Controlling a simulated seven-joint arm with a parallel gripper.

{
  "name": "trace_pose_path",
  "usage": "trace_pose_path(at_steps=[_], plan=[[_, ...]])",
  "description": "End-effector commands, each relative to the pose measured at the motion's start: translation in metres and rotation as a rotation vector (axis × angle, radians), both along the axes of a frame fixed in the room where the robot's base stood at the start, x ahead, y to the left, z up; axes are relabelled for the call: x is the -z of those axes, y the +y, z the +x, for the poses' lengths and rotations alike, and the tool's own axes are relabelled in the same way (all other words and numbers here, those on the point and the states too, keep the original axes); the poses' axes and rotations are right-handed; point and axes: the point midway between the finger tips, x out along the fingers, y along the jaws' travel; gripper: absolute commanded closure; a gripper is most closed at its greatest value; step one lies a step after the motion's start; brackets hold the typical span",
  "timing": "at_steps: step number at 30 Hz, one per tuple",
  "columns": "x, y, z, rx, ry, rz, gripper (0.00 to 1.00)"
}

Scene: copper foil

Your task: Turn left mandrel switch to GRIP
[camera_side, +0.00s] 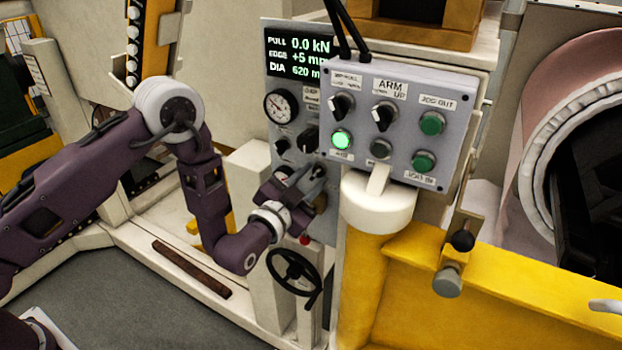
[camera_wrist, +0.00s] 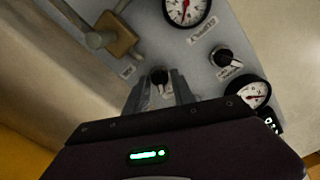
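The grey control panel (camera_side: 275,75) carries several black rotary knobs; their small labels are not legible, so I cannot tell which is the left mandrel switch. In the side view one knob (camera_side: 282,146) sits below the round gauge, and another (camera_side: 309,138) sits to its right. My gripper (camera_side: 308,178) is low at the panel, with its fingers toward the panel face. In the wrist view my gripper (camera_wrist: 160,84) is open, with one black knob (camera_wrist: 160,76) with a white mark between its fingertips. Contact cannot be told. A second knob (camera_wrist: 222,56) is up and right, clear of the fingers.
Gauges (camera_wrist: 253,92) and a yellow-based lever (camera_wrist: 117,38) stick out near my fingers. A button box (camera_side: 400,90) with cables overhangs the panel's right side. A black handwheel (camera_side: 293,278) is below my wrist, and a yellow beam (camera_side: 500,290) is at right.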

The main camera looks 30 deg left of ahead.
Motion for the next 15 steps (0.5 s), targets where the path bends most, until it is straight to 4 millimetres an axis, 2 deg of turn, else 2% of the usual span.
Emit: trace_pose_path(at_steps=[2, 3, 7, 15], plan=[[0.0000, 0.0000, -0.0002, 0.000, 0.000, 0.000, 0.70], [0.0001, -0.0001, -0.0002, 0.000, 0.000, 0.000, 0.74], [-0.0001, -0.0001, -0.0003, 0.000, 0.000, 0.000, 0.99], [-0.0001, 0.0000, -0.0005, 0.000, 0.000, -0.012, 1.00]])
